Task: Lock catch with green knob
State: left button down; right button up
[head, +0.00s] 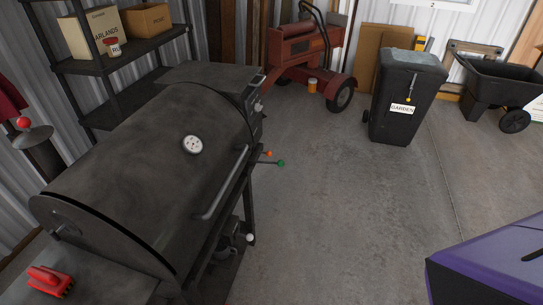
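The green knob (281,163) is a small ball on the end of a thin rod. Neither of my grippers is in view.
A white knob (250,237) shows low on the grill's stand. A red brush (50,281) lies on the side shelf. A garden bin (405,80), wheelbarrow (500,82) and red machine (300,60) stand behind. A purple-sided box (490,262) is bottom right. The middle floor is clear.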

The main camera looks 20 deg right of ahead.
aim_at(281, 164)
jog(key=i+l+u, duration=0.1)
jog(key=i+l, duration=0.25)
jog(key=l, duration=0.3)
jog(key=i+l+u, duration=0.15)
jog(key=l, duration=0.2)
jog(key=i+l+u, duration=0.1)
jog(key=l+u, duration=0.15)
jog(key=l, duration=0.25)
jog(key=l+u, duration=0.2)
jog(key=l, duration=0.3)
jog(key=l+u, duration=0.2)
jog(key=l, duration=0.3)
jog(key=k+l+u, duration=0.2)
jog(key=l, duration=0.25)
jog(key=k+l+u, duration=0.2)
jog(key=l, duration=0.25)
jog(key=l+u, duration=0.2)
jog(key=l, duration=0.25)
jog(key=k+l+u, duration=0.2)
jog(key=l, duration=0.2)
jog(key=k+l+u, duration=0.4)
jog(key=l, duration=0.25)
jog(key=k+l+u, duration=0.15)
jog(key=k+l, duration=0.45)
jog(key=k, duration=0.1)
